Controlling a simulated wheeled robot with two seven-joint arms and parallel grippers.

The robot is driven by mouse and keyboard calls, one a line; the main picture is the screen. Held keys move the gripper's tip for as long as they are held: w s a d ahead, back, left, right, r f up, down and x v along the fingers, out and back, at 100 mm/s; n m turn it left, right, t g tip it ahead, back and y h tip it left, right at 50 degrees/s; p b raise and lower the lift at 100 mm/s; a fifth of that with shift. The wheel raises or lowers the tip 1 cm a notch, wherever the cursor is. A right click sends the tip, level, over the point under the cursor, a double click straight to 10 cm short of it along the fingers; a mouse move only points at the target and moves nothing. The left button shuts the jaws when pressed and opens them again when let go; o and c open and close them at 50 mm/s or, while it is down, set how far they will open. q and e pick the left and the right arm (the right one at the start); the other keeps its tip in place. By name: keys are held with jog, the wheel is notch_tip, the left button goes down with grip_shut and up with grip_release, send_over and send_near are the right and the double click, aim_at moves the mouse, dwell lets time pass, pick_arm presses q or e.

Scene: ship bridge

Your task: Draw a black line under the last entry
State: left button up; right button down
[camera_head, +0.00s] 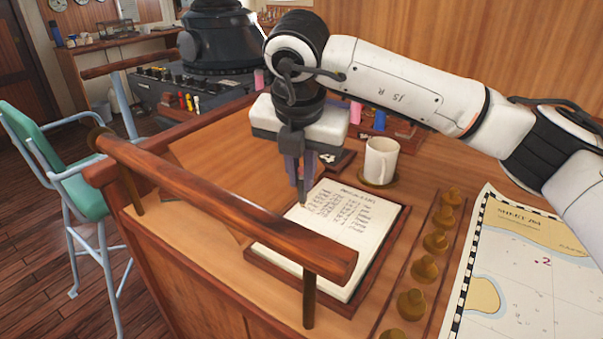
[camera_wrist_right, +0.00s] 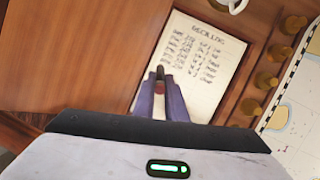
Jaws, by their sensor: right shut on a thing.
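The log page (camera_head: 352,258) lies on a wooden board on the desk, with a handwritten title and several rows of entries. It also shows in the right wrist view (camera_wrist_right: 232,62), upper middle. My right gripper (camera_head: 298,178) points down over the page's left edge, near the rows. Its purple-grey fingers, also in the wrist view (camera_wrist_right: 160,92), are shut on a slim pen (camera_head: 302,194) with a dark tip (camera_wrist_right: 160,72). I cannot tell whether the tip touches the paper. A bit of red shows between the fingers. My left gripper is not in view.
A wooden handrail (camera_head: 230,212) runs in front of the page. A white mug (camera_head: 381,160) stands behind it on a saucer. Several brass knobs (camera_head: 411,304) line its right side, beside a sea chart (camera_head: 520,285).

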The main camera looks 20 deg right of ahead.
jog(key=shift+f+b, duration=0.6)
jog(key=shift+b, duration=0.05)
dwell(1.4)
jog(key=shift+f+b, duration=0.1)
jog(key=shift+b, duration=0.6)
dwell(3.4)
jog(key=shift+s+d+b, duration=0.4)
jog(key=shift+s, duration=0.05)
jog(key=shift+s+d+b, duration=0.4)
jog(key=shift+b, duration=0.15)
dwell(0.3)
jog(key=shift+s+d+b, duration=0.35)
jog(key=shift+s+b, duration=0.1)
jog(key=shift+b, duration=0.05)
